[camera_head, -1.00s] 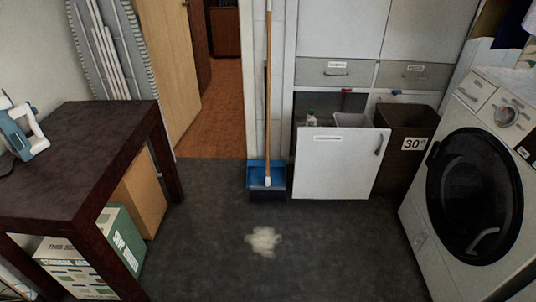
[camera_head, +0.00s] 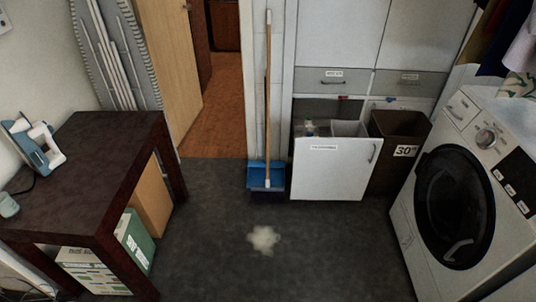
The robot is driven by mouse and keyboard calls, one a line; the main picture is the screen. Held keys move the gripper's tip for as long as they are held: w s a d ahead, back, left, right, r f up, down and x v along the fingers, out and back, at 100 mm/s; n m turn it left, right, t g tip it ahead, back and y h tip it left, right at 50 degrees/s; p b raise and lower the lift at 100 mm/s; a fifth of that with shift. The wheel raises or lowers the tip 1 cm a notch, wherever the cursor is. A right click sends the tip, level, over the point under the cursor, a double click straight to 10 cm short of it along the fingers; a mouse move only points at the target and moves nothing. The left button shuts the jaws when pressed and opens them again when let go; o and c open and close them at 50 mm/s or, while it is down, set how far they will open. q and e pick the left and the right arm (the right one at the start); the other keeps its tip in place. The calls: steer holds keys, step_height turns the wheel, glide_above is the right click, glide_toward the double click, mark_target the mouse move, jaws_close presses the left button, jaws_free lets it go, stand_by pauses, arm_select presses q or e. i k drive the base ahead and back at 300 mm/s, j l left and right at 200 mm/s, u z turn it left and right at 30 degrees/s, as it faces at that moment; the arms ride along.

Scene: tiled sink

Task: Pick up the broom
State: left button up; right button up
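The broom (camera_head: 268,105) stands upright against the wall by the doorway in the head view. It has a long wooden handle with a pale tip at the top. Its lower end stands at a blue dustpan (camera_head: 258,175) on the floor; the bristles look dark and are hard to tell from the dustpan. Neither of my grippers shows in this view, so nothing of mine is seen near the broom.
A dark table (camera_head: 85,155) with an iron (camera_head: 35,146) stands at left, boxes beneath it. An open white cabinet front (camera_head: 330,168) is right of the broom, then a brown bin (camera_head: 395,150) and a washing machine (camera_head: 455,195). The grey floor between is clear except for a pale pile (camera_head: 263,239).

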mark_target(277, 192)
steer(key=i+l, duration=0.15)
steer(key=i, duration=0.3)
steer(key=i+l, duration=0.15)
steer(key=i, duration=0.3)
steer(key=i+l, duration=0.2)
steer(key=i, duration=0.25)
